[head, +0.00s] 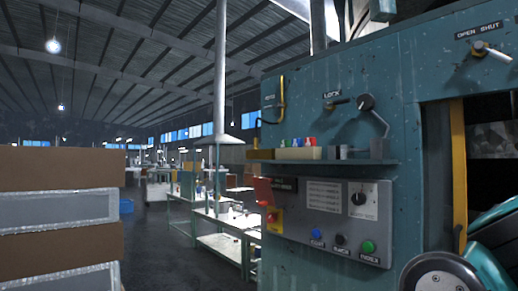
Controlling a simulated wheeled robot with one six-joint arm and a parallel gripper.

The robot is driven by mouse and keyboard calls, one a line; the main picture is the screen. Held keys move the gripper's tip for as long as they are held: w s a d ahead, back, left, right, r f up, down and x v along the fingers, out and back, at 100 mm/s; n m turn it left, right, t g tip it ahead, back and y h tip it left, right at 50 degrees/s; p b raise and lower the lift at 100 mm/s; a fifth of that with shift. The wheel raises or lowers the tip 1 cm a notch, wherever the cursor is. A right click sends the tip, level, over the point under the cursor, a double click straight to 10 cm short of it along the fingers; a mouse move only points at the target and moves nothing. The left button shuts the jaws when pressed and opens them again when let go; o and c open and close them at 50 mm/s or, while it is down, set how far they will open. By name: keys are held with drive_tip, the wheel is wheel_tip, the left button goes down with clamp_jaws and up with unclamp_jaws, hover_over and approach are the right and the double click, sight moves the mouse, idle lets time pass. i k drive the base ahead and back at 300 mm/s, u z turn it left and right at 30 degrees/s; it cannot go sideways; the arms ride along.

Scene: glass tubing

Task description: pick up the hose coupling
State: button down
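I cannot make out a hose coupling for certain in the head view. Small grey metal-looking pieces (342,153) stand at the right part of the narrow shelf (322,163) on the teal machine. They are too small to tell what they are. My gripper is not in view, so I cannot see whether it is open or shut.
The teal machine (390,85) fills the right side, with levers, a control panel (330,215) and a dark opening. A yellowish box (298,153) and small coloured items share its shelf. Stacked boxes (60,168) stand at left.

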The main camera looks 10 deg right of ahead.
sight(255, 140)
drive_tip(key=k, duration=0.3)
drive_tip(key=z, duration=0.65)
drive_tip(key=i, duration=0.95)
drive_tip(key=u, duration=0.8)
drive_tip(key=i, duration=0.65)
drive_tip(key=u, duration=0.55)
